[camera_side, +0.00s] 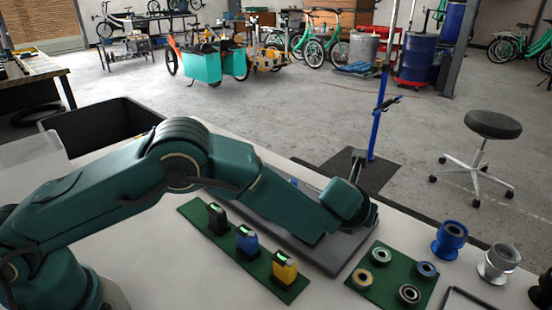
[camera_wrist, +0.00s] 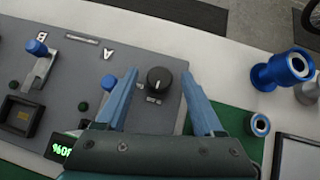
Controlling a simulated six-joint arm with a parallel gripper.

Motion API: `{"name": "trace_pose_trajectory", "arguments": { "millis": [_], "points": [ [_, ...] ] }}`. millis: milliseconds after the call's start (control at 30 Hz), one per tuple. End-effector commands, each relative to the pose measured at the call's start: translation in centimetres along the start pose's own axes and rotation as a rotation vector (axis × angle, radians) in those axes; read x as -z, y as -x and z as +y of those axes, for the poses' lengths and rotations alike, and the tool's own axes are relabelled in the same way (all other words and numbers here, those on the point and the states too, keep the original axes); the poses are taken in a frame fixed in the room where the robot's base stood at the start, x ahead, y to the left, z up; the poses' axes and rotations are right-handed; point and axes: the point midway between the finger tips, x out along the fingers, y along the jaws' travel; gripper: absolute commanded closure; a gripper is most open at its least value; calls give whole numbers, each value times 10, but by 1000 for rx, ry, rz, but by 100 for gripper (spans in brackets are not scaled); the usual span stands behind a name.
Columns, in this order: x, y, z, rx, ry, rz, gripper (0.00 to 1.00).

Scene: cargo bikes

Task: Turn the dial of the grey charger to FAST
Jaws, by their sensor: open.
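The grey charger (camera_wrist: 100,60) fills the left and middle of the wrist view, with its black round dial (camera_wrist: 160,79) near its right end. Small labels sit beside the dial, too small to read. My gripper (camera_wrist: 159,73) is open, its two blue-grey fingers on either side of the dial with gaps visible; I cannot tell how high above the panel they are. In the side view the charger (camera_side: 332,256) is partly hidden under my arm, and the dial is hidden there.
Black (camera_side: 217,218), blue (camera_side: 247,240) and yellow (camera_side: 284,267) batteries stand on a green strip left of the charger. A green mat (camera_side: 385,275) with several rings lies to its right. Blue (camera_side: 449,238) and silver (camera_side: 498,260) hubs stand farther right.

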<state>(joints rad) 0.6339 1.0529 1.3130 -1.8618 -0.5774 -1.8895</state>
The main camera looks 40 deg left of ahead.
Motion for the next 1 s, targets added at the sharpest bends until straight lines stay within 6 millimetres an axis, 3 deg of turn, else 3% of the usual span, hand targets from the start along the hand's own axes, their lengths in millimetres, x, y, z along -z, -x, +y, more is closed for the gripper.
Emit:
{"name": "trace_pose_trajectory", "arguments": {
  "millis": [333, 667, 1000],
  "points": [
    [-1, 52, -1, 6, -3, -2, 31],
    [-56, 70, 26, 8, 88, -77, 31],
    [-110, 99, 49, 45, 84, -174, 31]
  ]
}}
